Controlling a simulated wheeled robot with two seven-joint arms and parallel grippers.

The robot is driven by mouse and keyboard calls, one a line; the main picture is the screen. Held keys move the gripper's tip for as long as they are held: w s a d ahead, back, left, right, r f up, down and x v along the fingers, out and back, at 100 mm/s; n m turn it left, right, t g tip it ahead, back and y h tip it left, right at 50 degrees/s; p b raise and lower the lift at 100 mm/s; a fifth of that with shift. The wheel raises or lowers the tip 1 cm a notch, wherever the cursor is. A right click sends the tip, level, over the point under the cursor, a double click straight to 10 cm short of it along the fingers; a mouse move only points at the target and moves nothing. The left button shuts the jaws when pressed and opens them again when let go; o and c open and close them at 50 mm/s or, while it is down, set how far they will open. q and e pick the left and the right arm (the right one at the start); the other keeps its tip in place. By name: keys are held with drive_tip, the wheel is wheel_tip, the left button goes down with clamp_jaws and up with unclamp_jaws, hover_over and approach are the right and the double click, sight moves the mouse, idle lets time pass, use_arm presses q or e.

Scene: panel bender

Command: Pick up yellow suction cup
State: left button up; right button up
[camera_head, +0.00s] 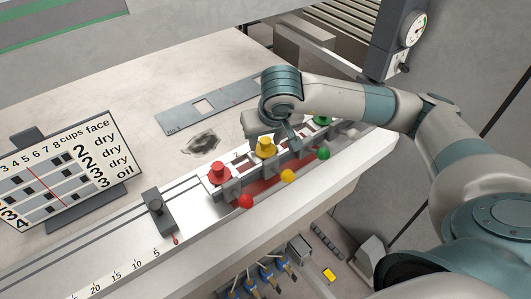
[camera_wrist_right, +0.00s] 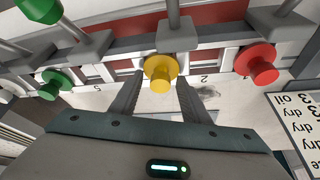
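The yellow suction cup (camera_head: 265,147) sits in the rack between the red suction cup (camera_head: 219,173) and the green suction cup (camera_head: 321,119). In the right wrist view the yellow cup (camera_wrist_right: 160,72) lies between the two fingertips of my right gripper (camera_wrist_right: 160,82). The fingers are apart, one on each side of it, and contact cannot be made out. In the head view my right gripper (camera_head: 288,134) is just beside the yellow cup, partly hidden by its own wrist. My left gripper is in neither view.
Red (camera_head: 246,201), yellow (camera_head: 288,176) and green (camera_head: 323,153) balls stick out along the rack's front. A sign board (camera_head: 62,170) stands at left, a dark clamp block (camera_head: 157,202) on the rail. A flat metal plate (camera_head: 215,103) lies behind. A gauge (camera_head: 416,30) stands upper right.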

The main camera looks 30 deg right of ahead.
drive_tip(key=shift+r, duration=0.1)
drive_tip(key=shift+c, duration=0.3)
drive_tip(key=shift+r+b, duration=0.3)
drive_tip(key=shift+r, duration=0.2)
wheel_tip(320, 180, up, 7)
drive_tip(key=b, duration=0.3)
drive_tip(key=shift+r, duration=0.95)
drive_tip(key=shift+w, duration=0.1)
